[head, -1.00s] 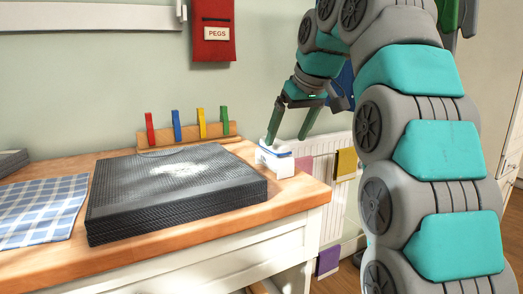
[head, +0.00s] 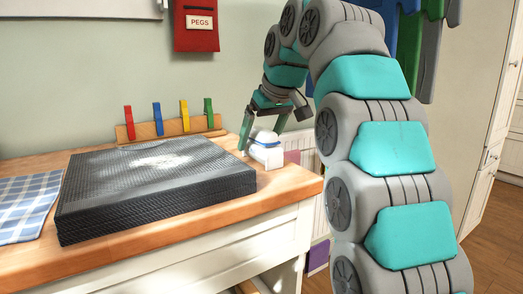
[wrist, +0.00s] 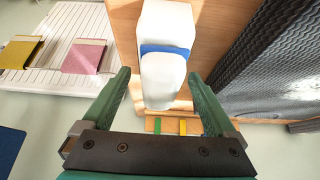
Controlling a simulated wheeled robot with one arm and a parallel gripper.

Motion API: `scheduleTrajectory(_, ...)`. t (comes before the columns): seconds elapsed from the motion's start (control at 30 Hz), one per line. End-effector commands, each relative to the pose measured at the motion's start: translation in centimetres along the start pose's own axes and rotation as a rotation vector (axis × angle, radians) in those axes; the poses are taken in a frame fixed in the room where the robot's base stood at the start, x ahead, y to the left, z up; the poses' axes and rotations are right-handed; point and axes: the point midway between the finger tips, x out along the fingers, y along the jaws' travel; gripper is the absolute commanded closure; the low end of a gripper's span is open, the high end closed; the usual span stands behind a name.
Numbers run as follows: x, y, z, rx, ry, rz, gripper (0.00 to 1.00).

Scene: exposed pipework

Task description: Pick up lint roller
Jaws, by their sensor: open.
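A white object with a blue band, which I take for the lint roller (head: 267,154), lies at the right end of the wooden counter in the head view. In the wrist view it (wrist: 165,75) is a long white shape with the blue band across it. My gripper (head: 262,137) is open above it, pointing down. In the wrist view one green finger of my gripper (wrist: 160,76) is on each side of its narrower end, with gaps showing. I cannot tell how far down the fingers reach.
A dark textured stack (head: 150,180) with white dust on top lies just left. A peg board (head: 170,129) with coloured pegs stands behind. A blue checked cloth (head: 28,207) is at far left. A white radiator (wrist: 78,40) hangs beyond the counter's right end.

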Motion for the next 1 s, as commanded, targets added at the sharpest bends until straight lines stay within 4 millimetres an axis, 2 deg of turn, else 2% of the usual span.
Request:
scheduleTrajectory(0.2,1.8,0.0,0.0,0.000,-0.001,-0.001,0.07)
scheduleTrajectory(0.43,1.8,0.0,0.0,0.000,-0.001,0.000,0.07)
scheduleTrajectory(1.0,1.8,0.0,0.0,0.000,-0.001,0.000,0.72)
